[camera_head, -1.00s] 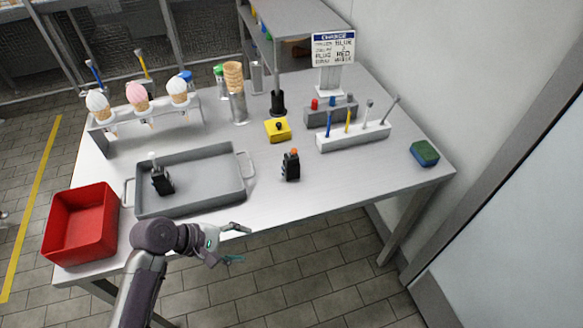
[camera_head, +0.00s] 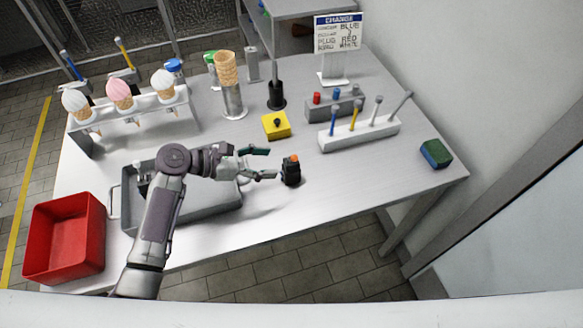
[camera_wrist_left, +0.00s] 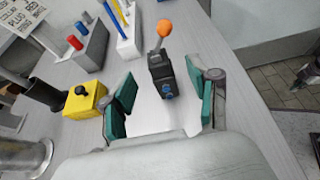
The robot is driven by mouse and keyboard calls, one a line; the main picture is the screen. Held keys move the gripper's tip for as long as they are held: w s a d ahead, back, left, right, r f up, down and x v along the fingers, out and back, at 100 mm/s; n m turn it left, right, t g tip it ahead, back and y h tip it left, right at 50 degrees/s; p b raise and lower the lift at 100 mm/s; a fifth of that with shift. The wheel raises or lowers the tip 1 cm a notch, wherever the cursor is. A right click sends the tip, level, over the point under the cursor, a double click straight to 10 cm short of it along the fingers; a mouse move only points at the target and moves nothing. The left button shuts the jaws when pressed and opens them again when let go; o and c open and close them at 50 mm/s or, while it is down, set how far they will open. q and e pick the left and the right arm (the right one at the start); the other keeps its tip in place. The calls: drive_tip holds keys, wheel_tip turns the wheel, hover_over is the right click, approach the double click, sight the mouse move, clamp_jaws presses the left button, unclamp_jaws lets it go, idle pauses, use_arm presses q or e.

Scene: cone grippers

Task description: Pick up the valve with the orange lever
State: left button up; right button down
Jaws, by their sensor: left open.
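The valve with the orange lever (camera_head: 291,172) is a small black block standing upright on the table, right of the tray. In the left wrist view the valve (camera_wrist_left: 163,78) shows its orange ball-tipped lever and a blue spot on its near face. My left gripper (camera_head: 272,163) is open and empty, with its fingertips just left of the valve. In the left wrist view its green-padded fingers (camera_wrist_left: 160,105) are spread to either side, and the valve stands ahead of and between them. Another black valve (camera_head: 143,178) with a pale top is in the tray, partly hidden by my arm.
The grey tray (camera_head: 215,207) lies under my left arm, with a red bin (camera_head: 65,238) to its left. A yellow box (camera_head: 277,125) stands behind the valve. A white holder (camera_head: 360,135) with several tools is at the right.

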sight(286, 162)
use_arm(q)
drive_tip(key=x, duration=0.3)
drive_tip(key=shift+w+a+f, duration=0.1)
drive_tip(key=shift+w+a, duration=0.05)
drive_tip(key=shift+a, duration=0.05)
drive_tip(key=x, duration=0.4)
drive_tip(key=shift+f+p, duration=0.25)
drive_tip(key=shift+p, duration=0.15)
drive_tip(key=shift+w+d+f, duration=0.2)
drive_tip(key=shift+d, duration=0.2)
use_arm(e)
drive_tip(key=shift+w+r, duration=0.45)
drive_tip(key=shift+w, duration=0.35)
use_arm(q)
drive_tip(key=shift+a, duration=0.1)
use_arm(e)
drive_tip(key=shift+s, duration=0.1)
use_arm(q)
drive_tip(key=c, duration=1.1)
clamp_jaws()
use_arm(e)
drive_tip(key=shift+s, duration=0.1)
